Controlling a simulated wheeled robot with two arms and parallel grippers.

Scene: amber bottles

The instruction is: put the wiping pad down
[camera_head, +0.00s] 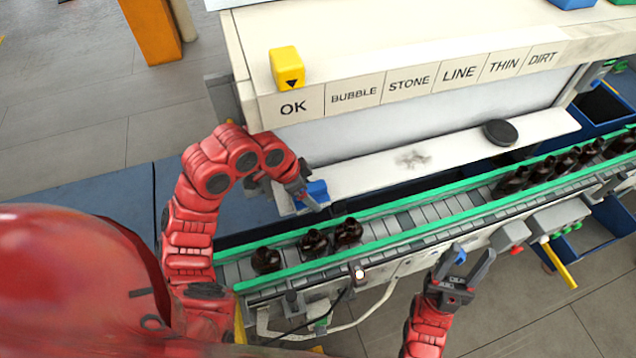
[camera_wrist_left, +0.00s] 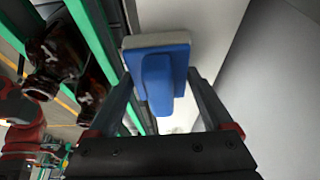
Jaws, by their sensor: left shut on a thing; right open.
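The wiping pad (camera_wrist_left: 160,72) has a blue back with a blue grip and a pale grey underside edge. It also shows as a small blue block (camera_head: 316,193) in the head view. My left gripper (camera_wrist_left: 160,95) is shut on the pad's grip, at the left end of the white shelf (camera_head: 352,173). I cannot tell whether the pad touches the shelf. My right gripper (camera_head: 470,260) is open and empty, in front of the conveyor.
A green-edged conveyor (camera_head: 415,213) runs in front of the shelf and carries several amber bottles (camera_head: 348,232). A yellow block (camera_head: 287,67) stands above the OK label.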

